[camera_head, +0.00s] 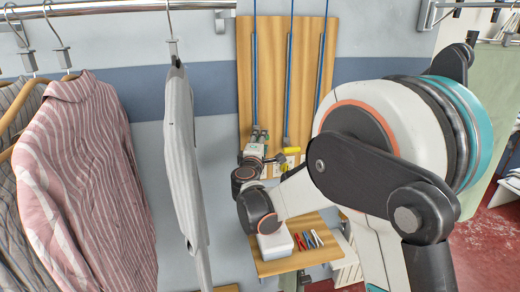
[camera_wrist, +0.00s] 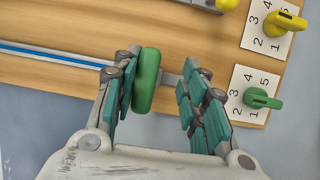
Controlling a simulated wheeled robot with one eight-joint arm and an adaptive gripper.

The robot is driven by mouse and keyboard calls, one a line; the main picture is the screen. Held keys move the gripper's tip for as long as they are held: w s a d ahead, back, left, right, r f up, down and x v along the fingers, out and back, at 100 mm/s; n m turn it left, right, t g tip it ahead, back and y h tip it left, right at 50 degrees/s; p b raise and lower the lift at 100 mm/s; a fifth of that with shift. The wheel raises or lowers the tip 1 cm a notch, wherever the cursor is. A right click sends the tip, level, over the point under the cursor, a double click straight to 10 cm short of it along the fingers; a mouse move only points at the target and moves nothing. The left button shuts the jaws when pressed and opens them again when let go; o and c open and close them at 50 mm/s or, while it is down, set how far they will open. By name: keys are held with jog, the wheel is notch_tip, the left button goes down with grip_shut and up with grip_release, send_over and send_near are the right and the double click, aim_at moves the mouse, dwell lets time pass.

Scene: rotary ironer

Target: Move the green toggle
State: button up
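The green toggle (camera_wrist: 147,80) is a rounded green handle at the end of a short grey stem on a wooden board (camera_wrist: 60,72). In the wrist view it lies between the two teal-padded fingers of my gripper (camera_wrist: 160,92). My gripper is open, with the left finger right beside the toggle and a clear gap to the right finger. I cannot tell whether the left finger touches it. In the head view my gripper (camera_head: 260,137) is small in front of the board (camera_head: 270,90), and the toggle cannot be made out.
A green knob (camera_wrist: 262,98) on a numbered plate sits close to the right finger. A yellow knob (camera_wrist: 287,21) and a yellow handle (camera_wrist: 228,4) are farther up. In the head view a shelf (camera_head: 275,266) below holds a white box (camera_head: 275,244). Striped shirts (camera_head: 85,180) hang left.

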jog(key=shift+f, duration=0.35)
jog(key=shift+s, duration=0.1)
jog(key=s+a+b, duration=0.1)
jog(key=s, duration=1.4)
jog(key=shift+s+a, duration=0.3)
jog(key=shift+a, duration=0.1)
dwell(0.8)
jog(key=shift+b, duration=0.4)
